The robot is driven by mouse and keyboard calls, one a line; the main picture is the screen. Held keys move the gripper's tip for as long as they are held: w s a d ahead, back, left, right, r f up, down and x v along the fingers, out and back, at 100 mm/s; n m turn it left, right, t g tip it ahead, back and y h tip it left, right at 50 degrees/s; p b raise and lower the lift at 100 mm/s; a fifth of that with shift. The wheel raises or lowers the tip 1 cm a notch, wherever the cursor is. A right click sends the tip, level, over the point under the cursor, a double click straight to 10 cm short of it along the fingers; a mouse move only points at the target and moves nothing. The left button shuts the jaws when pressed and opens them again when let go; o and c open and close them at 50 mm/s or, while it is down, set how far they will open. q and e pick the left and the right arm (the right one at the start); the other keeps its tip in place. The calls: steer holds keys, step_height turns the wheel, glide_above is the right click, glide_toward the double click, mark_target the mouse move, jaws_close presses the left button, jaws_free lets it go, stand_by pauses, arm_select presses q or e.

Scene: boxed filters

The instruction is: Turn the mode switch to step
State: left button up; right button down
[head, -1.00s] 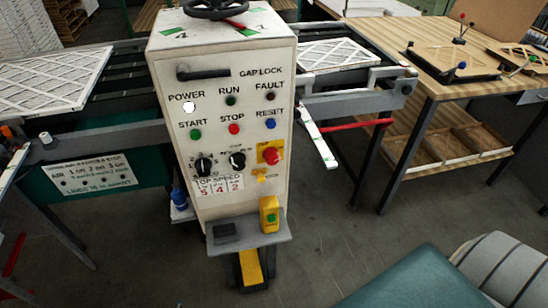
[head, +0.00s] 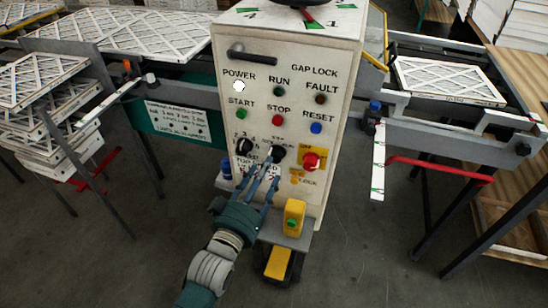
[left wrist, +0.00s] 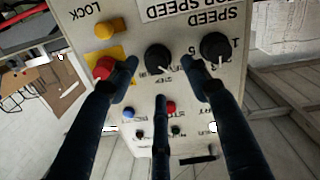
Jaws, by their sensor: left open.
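The control panel (head: 280,75) is a white upright box with labelled buttons. The mode switch (head: 277,153) is a black knob low in the middle of it; in the left wrist view (left wrist: 157,57) it shows upside down with a white pointer line and partly covered lettering. My left gripper (head: 267,172) is at the lower panel, its three dark fingers spread and empty. In the left wrist view the fingertips (left wrist: 160,75) lie around the mode switch's outline; contact cannot be told. My right gripper is not in view.
A black speed knob (head: 244,146) is close on the left. A red emergency knob (head: 312,160) on yellow is close on the right. A yellow box with a green button (head: 293,214) stands on the ledge below. Conveyors with filters (head: 450,85) flank the panel.

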mark_target(276, 155)
arm_select(q)
steer(key=x, duration=0.5)
steer(key=shift+w+d+p, duration=0.3)
steer(key=shift+p, duration=0.1)
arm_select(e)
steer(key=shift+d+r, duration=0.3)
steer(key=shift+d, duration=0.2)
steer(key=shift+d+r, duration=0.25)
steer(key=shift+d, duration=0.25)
